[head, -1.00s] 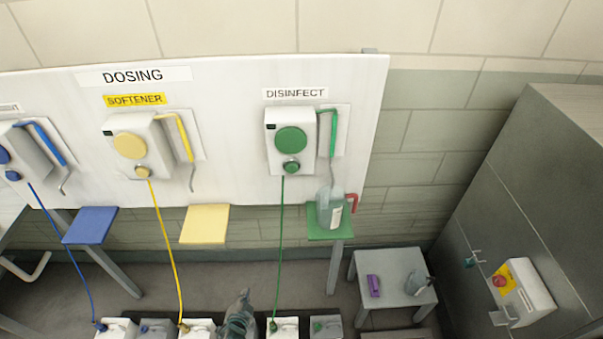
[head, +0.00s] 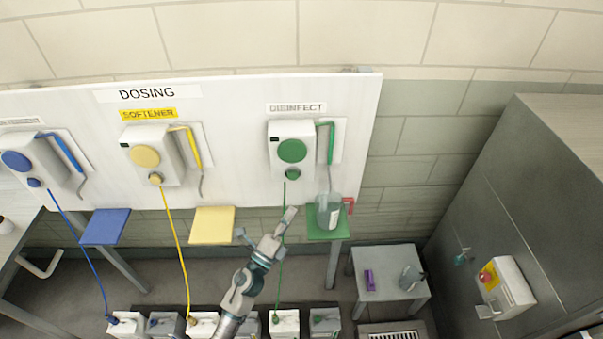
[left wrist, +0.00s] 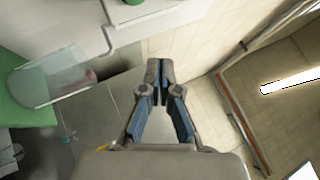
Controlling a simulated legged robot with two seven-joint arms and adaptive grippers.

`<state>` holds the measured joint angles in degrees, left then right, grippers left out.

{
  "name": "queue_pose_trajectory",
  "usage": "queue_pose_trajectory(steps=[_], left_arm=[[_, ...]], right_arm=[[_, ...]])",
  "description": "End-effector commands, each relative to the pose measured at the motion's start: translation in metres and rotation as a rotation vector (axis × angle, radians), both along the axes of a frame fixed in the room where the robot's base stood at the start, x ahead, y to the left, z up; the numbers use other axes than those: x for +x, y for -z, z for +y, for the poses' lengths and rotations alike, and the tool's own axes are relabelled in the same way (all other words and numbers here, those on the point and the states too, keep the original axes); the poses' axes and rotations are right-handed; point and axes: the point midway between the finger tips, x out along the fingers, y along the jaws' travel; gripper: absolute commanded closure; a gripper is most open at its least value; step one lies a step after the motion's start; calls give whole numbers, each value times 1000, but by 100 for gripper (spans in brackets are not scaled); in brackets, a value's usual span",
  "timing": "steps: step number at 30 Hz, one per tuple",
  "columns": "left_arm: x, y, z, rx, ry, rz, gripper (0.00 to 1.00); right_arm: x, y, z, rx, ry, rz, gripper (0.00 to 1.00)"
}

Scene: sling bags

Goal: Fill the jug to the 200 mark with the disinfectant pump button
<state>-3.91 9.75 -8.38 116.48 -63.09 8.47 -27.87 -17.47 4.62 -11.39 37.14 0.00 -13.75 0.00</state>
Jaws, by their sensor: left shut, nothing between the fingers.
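The green DISINFECT pump (head: 291,150) hangs on the white board, with a large green disc and a smaller green button (head: 292,174) below it. The clear jug (head: 328,212) with a red handle stands on the green shelf (head: 318,237), below the green spout tube (head: 331,143). I cannot read its marks or level. My left gripper (head: 287,217) is shut and empty, below the button and left of the jug. The left wrist view shows its fingers together (left wrist: 158,72), with the jug (left wrist: 50,78) at the left. My right gripper is not in view.
The yellow SOFTENER pump (head: 147,154) and a blue pump (head: 28,165) hang to the left, with yellow (head: 212,224) and blue shelves (head: 105,227). Several canisters stand below. A small grey table (head: 388,262) and a grey cabinet (head: 520,190) are at the right.

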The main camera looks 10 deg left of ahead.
Motion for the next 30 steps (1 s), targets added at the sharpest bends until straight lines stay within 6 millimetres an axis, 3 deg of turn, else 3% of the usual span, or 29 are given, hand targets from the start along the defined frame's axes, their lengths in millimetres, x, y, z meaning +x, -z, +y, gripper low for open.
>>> queue_pose_trajectory(steps=[1,5,19,30], left_arm=[[-1,-10,-2,20,5,-23,100],[-4,-20,-6,53,10,-53,100],[0,-20,-5,57,11,-56,100],[45,-19,8,57,11,-57,100]], right_arm=[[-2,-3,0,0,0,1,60],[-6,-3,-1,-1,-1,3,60],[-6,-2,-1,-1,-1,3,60],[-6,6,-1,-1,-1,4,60]])
